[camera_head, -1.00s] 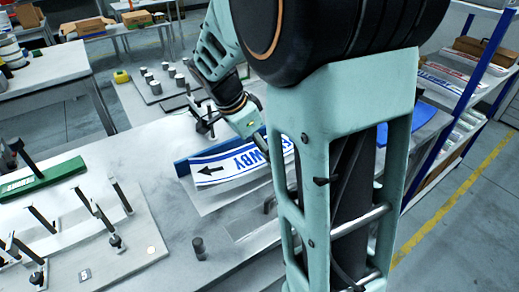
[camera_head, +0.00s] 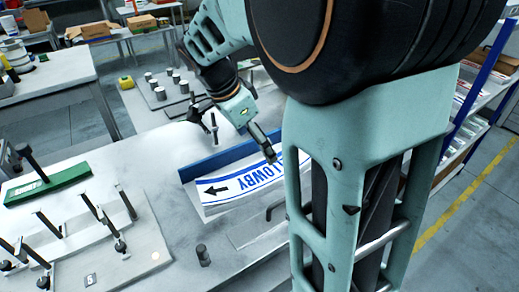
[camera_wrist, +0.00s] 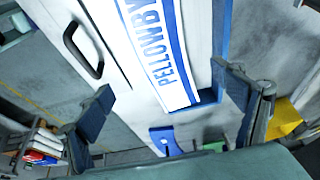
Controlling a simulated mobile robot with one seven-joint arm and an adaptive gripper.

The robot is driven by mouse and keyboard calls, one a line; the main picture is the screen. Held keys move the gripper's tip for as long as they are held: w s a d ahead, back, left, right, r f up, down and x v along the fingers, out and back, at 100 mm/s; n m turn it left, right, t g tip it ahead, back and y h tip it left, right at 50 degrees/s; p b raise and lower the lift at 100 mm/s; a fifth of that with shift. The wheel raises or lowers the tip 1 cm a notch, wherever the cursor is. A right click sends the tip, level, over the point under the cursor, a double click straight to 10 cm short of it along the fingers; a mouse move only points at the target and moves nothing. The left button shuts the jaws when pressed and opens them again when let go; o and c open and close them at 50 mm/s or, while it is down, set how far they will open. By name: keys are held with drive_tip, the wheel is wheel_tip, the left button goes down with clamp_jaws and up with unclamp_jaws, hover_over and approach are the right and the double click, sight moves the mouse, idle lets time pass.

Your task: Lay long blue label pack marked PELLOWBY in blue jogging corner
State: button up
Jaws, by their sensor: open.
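The long white pack with blue bands marked PELLOWBY (camera_head: 240,184) lies flat-looking along the blue jogging corner (camera_head: 205,166), a low blue wall behind it on the bench. My column hides its right end. In the wrist view the pack (camera_wrist: 163,50) runs lengthwise below my gripper, with blue walls of the corner (camera_wrist: 208,97) along its right side and near its lower end. My gripper (camera_wrist: 162,80) is open, its two dark fingers apart on either side of the pack in the picture, with nothing between them. In the head view my gripper (camera_head: 268,148) is just above the pack.
A green bar (camera_head: 48,185) and a pale plate with several dark posts (camera_head: 110,235) stand at left. A short dark cylinder (camera_head: 202,255) is in front of the pack. A grey plate with several cylinders (camera_head: 160,92) lies behind. A dark handle (camera_wrist: 82,50) is beside the pack.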

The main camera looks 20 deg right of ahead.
drive_tip(key=v, duration=0.6)
drive_tip(key=shift+a+r, duration=0.2)
drive_tip(key=shift+r, duration=0.2)
drive_tip(key=shift+d, duration=0.1)
